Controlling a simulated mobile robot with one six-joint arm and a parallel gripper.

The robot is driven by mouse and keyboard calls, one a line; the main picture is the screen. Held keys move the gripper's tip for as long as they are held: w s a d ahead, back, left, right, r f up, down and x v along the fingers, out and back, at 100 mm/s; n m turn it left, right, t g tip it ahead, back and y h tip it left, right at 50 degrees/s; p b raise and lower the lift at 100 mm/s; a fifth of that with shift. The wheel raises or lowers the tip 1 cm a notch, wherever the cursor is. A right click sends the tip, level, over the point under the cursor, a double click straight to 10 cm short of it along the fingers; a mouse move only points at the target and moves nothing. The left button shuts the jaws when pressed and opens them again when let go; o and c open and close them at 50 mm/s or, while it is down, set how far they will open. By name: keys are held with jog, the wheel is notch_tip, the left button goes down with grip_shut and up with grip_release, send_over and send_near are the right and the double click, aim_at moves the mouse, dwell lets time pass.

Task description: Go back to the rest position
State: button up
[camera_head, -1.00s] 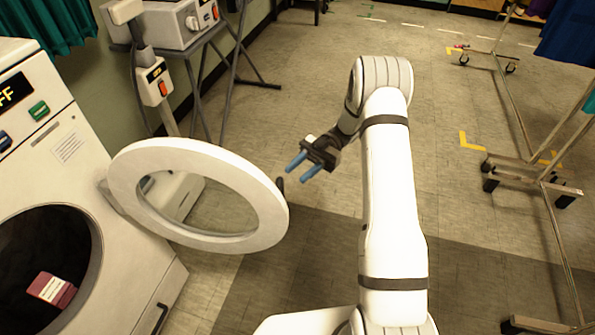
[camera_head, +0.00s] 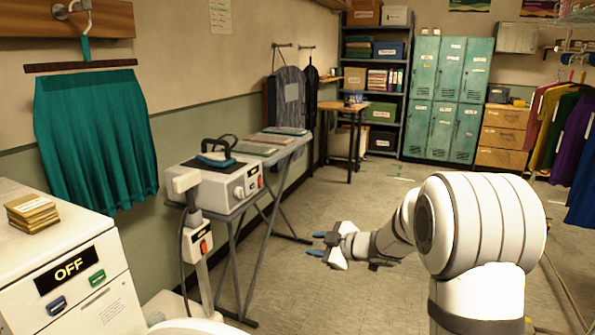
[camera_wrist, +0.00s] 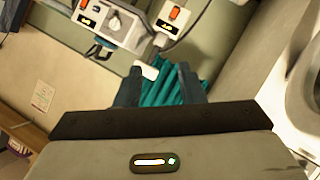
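My gripper (camera_head: 318,244) is at the end of my white arm, right of the centre in the head view. Its two blue fingers are apart with nothing between them, and they point left over the open floor. In the wrist view the fingers of my gripper (camera_wrist: 160,78) also stand apart. The teal skirt (camera_wrist: 172,90) shows behind and between them, at a distance. In the head view this teal skirt (camera_head: 95,140) hangs on the wall at left.
A machine (camera_head: 85,285) with an OFF sign stands at the left front, with a folded stack (camera_head: 32,212) on top. A pressing unit (camera_head: 222,184) stands on a folding table by the wall. Lockers (camera_head: 448,95) and shelves are at the back. The middle floor (camera_head: 385,190) is clear.

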jog(key=s+d+r+m+t+h+p, duration=0.2)
jog(key=d+r+m+t+h, duration=0.1)
jog(key=d+r+m+h, duration=0.4)
jog(key=s+d+r+m+g+h+p, duration=0.1)
jog(key=s+d+r+m+h+p, duration=0.15)
jog(key=s, duration=0.25)
jog(key=s+d+r+m+g+h+p, duration=0.1)
jog(key=s+d+r+m, duration=0.1)
jog(key=s+d+r, duration=0.15)
jog(key=s+a+m+g+p, duration=0.1)
jog(key=s+m+g+p, duration=0.1)
jog(key=s, duration=1)
jog(key=s+a+m+g+y+p, duration=0.1)
jog(key=s+g, duration=0.4)
jog(key=s, duration=0.8)
jog(key=shift+s+a+f+m+g+p, duration=0.4)
jog(key=shift+a+m+p, duration=0.3)
jog(key=shift+m+p, duration=0.35)
jog(key=shift+w+d, duration=0.1)
jog(key=shift+w, duration=0.05)
